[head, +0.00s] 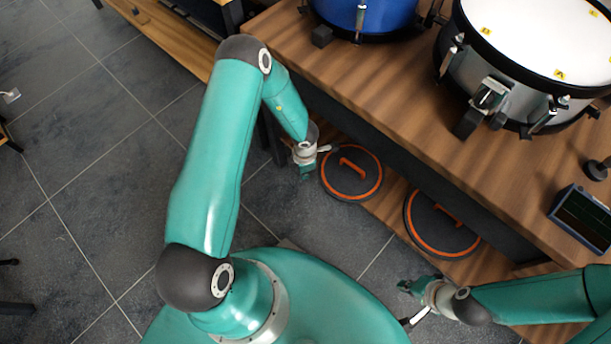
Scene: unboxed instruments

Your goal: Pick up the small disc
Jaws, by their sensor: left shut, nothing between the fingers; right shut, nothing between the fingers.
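Two dark round discs with orange rims and orange bars across their tops lie on the lower wooden shelf in the head view. The left disc (345,186) looks smaller than the right disc (432,238); how far distance causes this I cannot tell. My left gripper (310,170) is shut and empty, just left of the smaller-looking disc in the picture; whether it touches it is not clear. My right gripper (408,303) is shut and empty, in front of and below the right disc in the picture, apart from it.
The wooden table top (400,95) overhangs the shelf (392,200) behind the discs. On it stand a blue drum (365,14), a white-headed drum (540,35), a small dark device (583,218) and a black knob-like piece (596,170). Tiled floor (90,170) is open at left.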

